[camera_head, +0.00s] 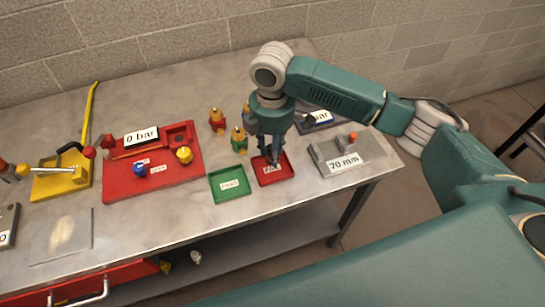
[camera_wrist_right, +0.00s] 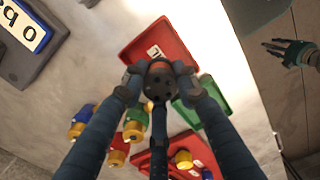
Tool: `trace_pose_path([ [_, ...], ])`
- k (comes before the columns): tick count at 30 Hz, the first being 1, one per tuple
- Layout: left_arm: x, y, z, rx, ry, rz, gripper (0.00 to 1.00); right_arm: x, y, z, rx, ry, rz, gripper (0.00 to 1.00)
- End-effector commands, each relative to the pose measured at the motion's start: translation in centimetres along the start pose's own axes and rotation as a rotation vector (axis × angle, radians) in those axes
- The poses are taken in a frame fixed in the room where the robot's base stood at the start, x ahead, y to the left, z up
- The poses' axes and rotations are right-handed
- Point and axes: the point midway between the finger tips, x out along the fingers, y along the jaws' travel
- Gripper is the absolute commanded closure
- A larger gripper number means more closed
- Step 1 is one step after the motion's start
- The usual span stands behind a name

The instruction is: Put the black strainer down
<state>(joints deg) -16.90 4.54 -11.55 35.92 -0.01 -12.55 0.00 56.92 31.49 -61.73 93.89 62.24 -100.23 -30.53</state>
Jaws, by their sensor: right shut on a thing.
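My right gripper (camera_head: 270,156) is shut on the black strainer (camera_wrist_right: 158,83), a small dark round piece with holes in its face. In the right wrist view the strainer sits between the fingertips (camera_wrist_right: 160,72). The gripper points down over the small red tray (camera_head: 286,168), which has a white label; it also shows behind the fingertips in the right wrist view (camera_wrist_right: 150,38). I cannot tell whether the strainer touches the tray floor. In the head view the fingers mostly hide the strainer.
A green tray (camera_head: 229,195) lies left of the red one. Brass valves with red (camera_head: 217,121) and green (camera_head: 239,139) parts stand behind. A grey "70 mm" block (camera_head: 332,168) is right, a red "0 bar" board (camera_head: 112,187) left. The table's front edge is close.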

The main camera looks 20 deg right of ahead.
Motion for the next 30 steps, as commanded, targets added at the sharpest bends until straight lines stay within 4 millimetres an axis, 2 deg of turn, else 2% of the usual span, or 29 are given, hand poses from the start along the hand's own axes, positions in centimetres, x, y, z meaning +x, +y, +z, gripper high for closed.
trace_pose_path([
  [9,-0.8,-0.1,0.4,-0.003,-0.007,-0.001,0.6,4.0,-0.1,0.0,0.0,-0.001,0.0,0.98],
  [21,-0.8,0.0,0.8,-0.003,-0.014,0.0,0.6,4.6,-0.1,0.0,-0.001,0.0,0.0,0.98],
  [22,-0.8,0.0,0.8,-0.003,-0.014,0.0,0.6,4.6,-0.1,0.0,-0.001,0.0,0.0,0.65],
  [30,-0.8,0.0,0.8,-0.002,-0.014,0.0,0.6,4.6,0.0,0.0,-0.001,-0.001,0.001,0.63],
])
